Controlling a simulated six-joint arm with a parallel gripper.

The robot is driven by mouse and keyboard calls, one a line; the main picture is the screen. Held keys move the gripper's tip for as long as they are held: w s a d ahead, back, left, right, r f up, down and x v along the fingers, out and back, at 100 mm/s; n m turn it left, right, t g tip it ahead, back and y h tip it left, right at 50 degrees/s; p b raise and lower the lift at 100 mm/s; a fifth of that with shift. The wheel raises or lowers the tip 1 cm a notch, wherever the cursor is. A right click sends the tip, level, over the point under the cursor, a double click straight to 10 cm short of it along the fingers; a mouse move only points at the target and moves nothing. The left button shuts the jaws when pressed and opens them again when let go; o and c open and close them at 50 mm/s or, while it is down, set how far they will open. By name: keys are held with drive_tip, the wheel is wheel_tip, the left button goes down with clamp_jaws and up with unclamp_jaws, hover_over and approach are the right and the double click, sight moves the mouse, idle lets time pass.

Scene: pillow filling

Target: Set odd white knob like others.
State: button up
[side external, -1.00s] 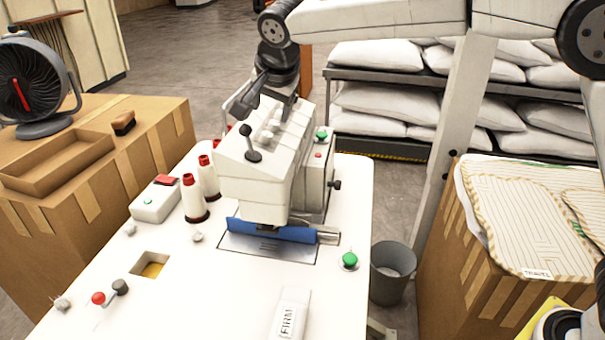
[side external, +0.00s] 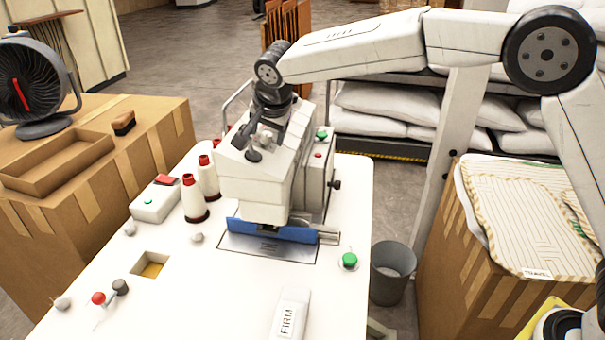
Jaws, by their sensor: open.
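White knobs stand in a row on the sloped top of the white sewing machine (side external: 250,180); one pale knob (side external: 265,138) shows between the fingers of my gripper (side external: 262,140). My gripper is open and points down over the machine top, its dark fingers at either side of that knob. Whether they touch it I cannot tell. The other knobs in the row are mostly hidden behind my gripper, so which one is set differently does not show. A black lever base (side external: 253,156) sits just in front of the fingers.
Thread cones (side external: 193,200) and a switch box (side external: 156,200) stand left of the machine.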

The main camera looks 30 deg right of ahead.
clamp_jaws()
drive_tip(key=shift+n, duration=0.3)
drive_tip(key=n+y, duration=0.1)
drive_tip(key=n, duration=0.1)
drive_tip(key=n+t, duration=0.1)
drive_tip(key=n, duration=0.2)
drive_tip(key=shift+s+d+t+y, duration=0.1)
drive_tip(key=shift+d+t+y, duration=0.05)
drive_tip(key=shift+t+y, duration=0.2)
drive_tip(key=shift+d+n+t+y, duration=0.1)
drive_tip(key=shift+n+y, duration=0.35)
drive_tip(key=shift+n, duration=0.65)
drive_tip(key=shift+a+n+t+y, duration=0.1)
drive_tip(key=shift+n+y, duration=0.35)
drive_tip(key=shift+n, duration=0.65)
drive_tip(key=shift+d+n+t+y, duration=0.1)
drive_tip(key=shift+n+y, duration=0.35)
drive_tip(key=shift+n, duration=0.65)
drive_tip(key=shift+d+n+g+y, duration=0.1)
drive_tip(key=shift+n+g+y, duration=0.35)
drive_tip(key=shift+n, duration=1.1)
drive_tip(key=shift+n+g+y, duration=0.1)
drive_tip(key=shift+n+y, duration=0.65)
drive_tip(key=shift+n, duration=0.8)
drive_tip(key=shift+d+n+g+y, duration=0.1)
drive_tip(key=shift+n+g+y, duration=0.4)
drive_tip(key=shift+n, duration=1.15)
drive_tip(key=shift+n+g+y, duration=0.3)
drive_tip(key=shift+n+g, duration=0.3)
drive_tip(key=shift+n, duration=1.05)
